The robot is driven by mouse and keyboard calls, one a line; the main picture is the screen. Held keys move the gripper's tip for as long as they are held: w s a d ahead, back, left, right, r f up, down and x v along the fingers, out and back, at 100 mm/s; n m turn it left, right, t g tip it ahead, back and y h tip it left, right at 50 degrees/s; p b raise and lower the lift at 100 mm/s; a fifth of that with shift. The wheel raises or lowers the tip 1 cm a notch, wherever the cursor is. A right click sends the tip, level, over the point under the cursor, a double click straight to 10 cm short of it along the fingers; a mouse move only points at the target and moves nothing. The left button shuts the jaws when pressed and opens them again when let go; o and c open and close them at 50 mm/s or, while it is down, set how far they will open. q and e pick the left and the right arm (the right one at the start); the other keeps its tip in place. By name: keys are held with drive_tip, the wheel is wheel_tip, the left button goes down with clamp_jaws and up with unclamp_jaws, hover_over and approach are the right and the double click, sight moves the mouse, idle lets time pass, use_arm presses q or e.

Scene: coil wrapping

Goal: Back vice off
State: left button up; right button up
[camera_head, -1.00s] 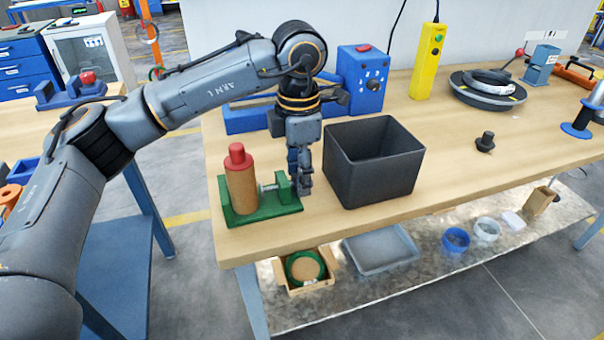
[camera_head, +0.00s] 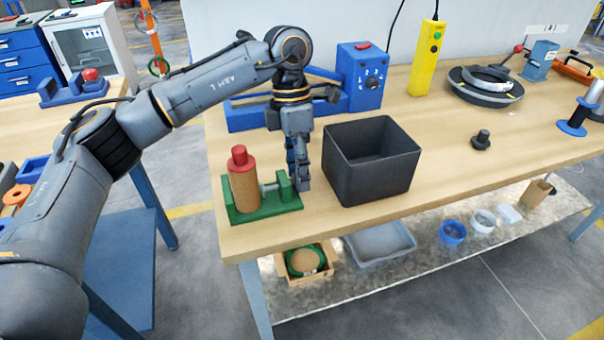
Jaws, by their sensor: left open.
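A green vice (camera_head: 265,207) sits at the front left corner of the wooden workbench. A brown cylinder (camera_head: 245,188) with a red top (camera_head: 239,156) stands upright in it. The vice's screw and its green right-hand block (camera_head: 285,186) lie to the right of the cylinder. My left gripper (camera_head: 300,182) points down at the right end of the vice, by the screw. It is open; whether it touches the vice I cannot tell. My right gripper is not in view.
A black open bin (camera_head: 371,190) stands just right of my left gripper. Behind are a blue machine with a control box (camera_head: 362,78) and a yellow pendant (camera_head: 424,60). A black knob (camera_head: 481,140) lies on the right. The bench front between bin and knob is clear.

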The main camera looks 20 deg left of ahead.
use_arm(q)
drive_tip(key=shift+w+r+g+h+p, duration=0.1)
drive_tip(key=shift+r+g+h+p, duration=0.2)
drive_tip(key=shift+p, duration=0.2)
drive_tip(key=shift+a+f, duration=0.1)
drive_tip(key=shift+f, duration=0.05)
drive_tip(key=shift+f+g, duration=0.15)
drive_tip(key=shift+g, duration=0.15)
drive_tip(key=shift+w, duration=0.1)
